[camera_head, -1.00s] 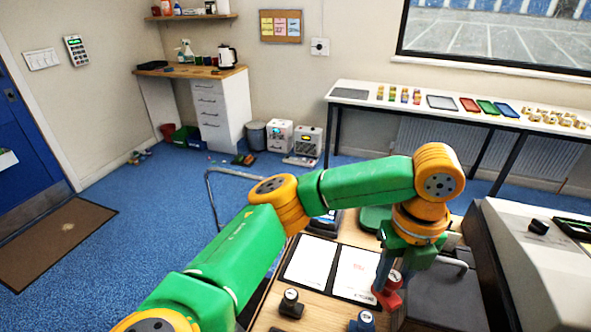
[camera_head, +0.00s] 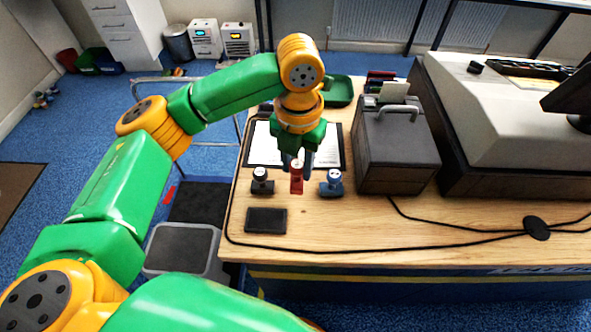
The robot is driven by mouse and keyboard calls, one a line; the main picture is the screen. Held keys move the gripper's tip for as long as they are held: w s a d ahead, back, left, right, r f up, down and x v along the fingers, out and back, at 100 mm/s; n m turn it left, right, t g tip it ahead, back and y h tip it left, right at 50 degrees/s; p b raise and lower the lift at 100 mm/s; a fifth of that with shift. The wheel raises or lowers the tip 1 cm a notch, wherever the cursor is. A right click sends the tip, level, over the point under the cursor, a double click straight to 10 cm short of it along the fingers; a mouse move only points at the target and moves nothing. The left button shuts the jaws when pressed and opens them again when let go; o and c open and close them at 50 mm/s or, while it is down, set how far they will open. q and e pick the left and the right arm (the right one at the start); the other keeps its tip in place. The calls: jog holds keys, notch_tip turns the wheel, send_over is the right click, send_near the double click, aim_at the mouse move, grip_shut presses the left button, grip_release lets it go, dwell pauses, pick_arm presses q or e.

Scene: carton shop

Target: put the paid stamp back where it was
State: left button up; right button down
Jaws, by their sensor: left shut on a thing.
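My left gripper (camera_head: 297,160) points down over the desk and is shut on a red stamp (camera_head: 297,180). The red stamp is upright, between a black stamp (camera_head: 262,183) on its left and a blue stamp (camera_head: 331,185) on its right, apart from both. I cannot tell whether its base touches the desk. No lettering on the stamps is readable. My right gripper is not in view.
A dark board with white sheets (camera_head: 262,150) lies behind the stamps. A dark ink pad (camera_head: 266,220) lies in front of the black stamp. A grey box with a handle (camera_head: 398,150) stands right. A black cable (camera_head: 390,240) crosses the wooden desk (camera_head: 340,222).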

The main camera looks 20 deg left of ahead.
aim_at(298, 160)
pick_arm(q)
jog(key=f, duration=0.1)
jog(key=f+p, duration=0.1)
jog(key=f, duration=0.1)
jog(key=shift+w+a+f, duration=0.2)
jog(key=shift+w+f, duration=0.1)
jog(key=shift+w, duration=0.05)
jog(key=shift+w+f, duration=0.1)
jog(key=shift+f, duration=0.25)
jog(key=o, duration=1)
jog(key=shift+f, duration=0.15)
jog(key=shift+o, duration=0.2)
notch_tip(298, 160, up, 8)
jog(key=shift+d+f+b, duration=0.1)
jog(key=shift+f+b, duration=0.1)
jog(key=shift+b, duration=0.4)
notch_tip(298, 160, up, 5)
jog(key=shift+f+p, duration=0.1)
jog(key=shift+p, duration=0.3)
